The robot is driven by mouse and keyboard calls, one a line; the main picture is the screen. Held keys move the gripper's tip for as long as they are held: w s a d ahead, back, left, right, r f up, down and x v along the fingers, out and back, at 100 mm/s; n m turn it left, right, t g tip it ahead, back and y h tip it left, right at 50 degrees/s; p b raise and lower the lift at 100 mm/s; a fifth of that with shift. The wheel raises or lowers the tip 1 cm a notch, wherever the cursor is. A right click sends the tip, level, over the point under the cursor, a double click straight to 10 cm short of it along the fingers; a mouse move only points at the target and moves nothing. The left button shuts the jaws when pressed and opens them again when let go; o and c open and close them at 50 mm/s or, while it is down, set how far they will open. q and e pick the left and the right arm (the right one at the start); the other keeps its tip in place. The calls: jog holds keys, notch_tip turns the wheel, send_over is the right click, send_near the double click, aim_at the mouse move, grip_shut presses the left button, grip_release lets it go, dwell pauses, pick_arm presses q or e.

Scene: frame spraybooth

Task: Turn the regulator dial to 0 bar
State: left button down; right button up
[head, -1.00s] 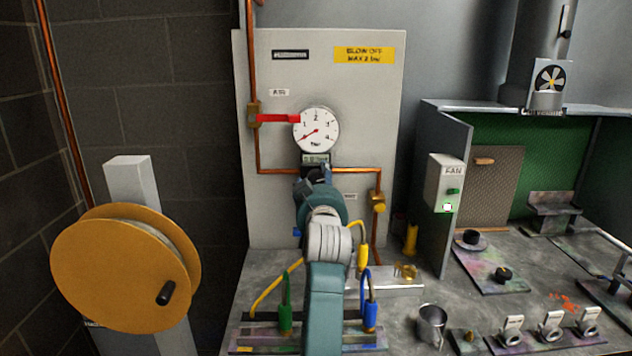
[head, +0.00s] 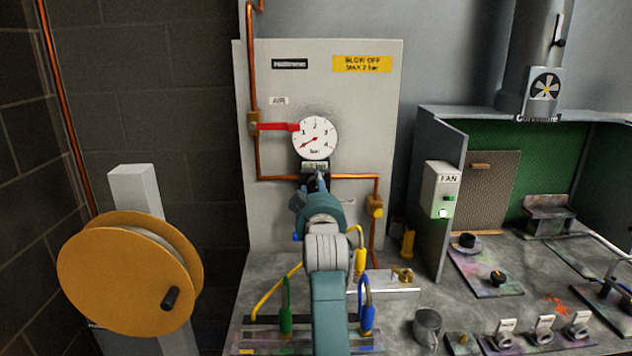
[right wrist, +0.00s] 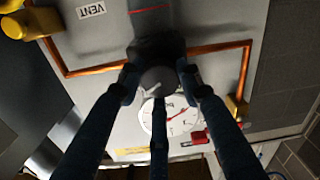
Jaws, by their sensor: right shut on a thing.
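The regulator dial (right wrist: 160,78) is a dark round knob below the gauge on the grey panel (head: 350,105). My right gripper (head: 317,182) is at it, and in the right wrist view its fingers (right wrist: 158,86) are closed around the dial. In the head view the gripper and arm hide most of the dial. The round white gauge (head: 314,138) above has a red needle pointing to the lower left, at the low end of its scale. My left gripper is out of view.
A red valve lever (head: 278,127) points right beside the gauge. Copper pipe (head: 350,177) runs along the panel to a brass fitting (head: 375,206). An orange hose reel (head: 125,275) stands at left. The fan box (head: 442,190) and spray booth are at right.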

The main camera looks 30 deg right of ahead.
jog(key=shift+d+r+n+p, duration=0.1)
jog(key=shift+r+n+p, duration=0.05)
jog(key=shift+n+p, duration=2.8)
jog(key=shift+d+r+n+p, duration=0.1)
jog(key=shift+n+p, duration=2.5)
jog(key=shift+n, duration=0.55)
jog(key=o, duration=1)
jog(key=shift+g, duration=0.3)
jog(key=shift+c, duration=0.2)
jog(key=shift+o, duration=0.9)
jog(key=shift+w+d+f, duration=0.1)
jog(key=shift+w+f, duration=0.05)
jog(key=shift+f, duration=0.1)
jog(key=shift+s+a, duration=0.25)
jog(key=shift+s, duration=0.05)
jog(key=v, duration=1.1)
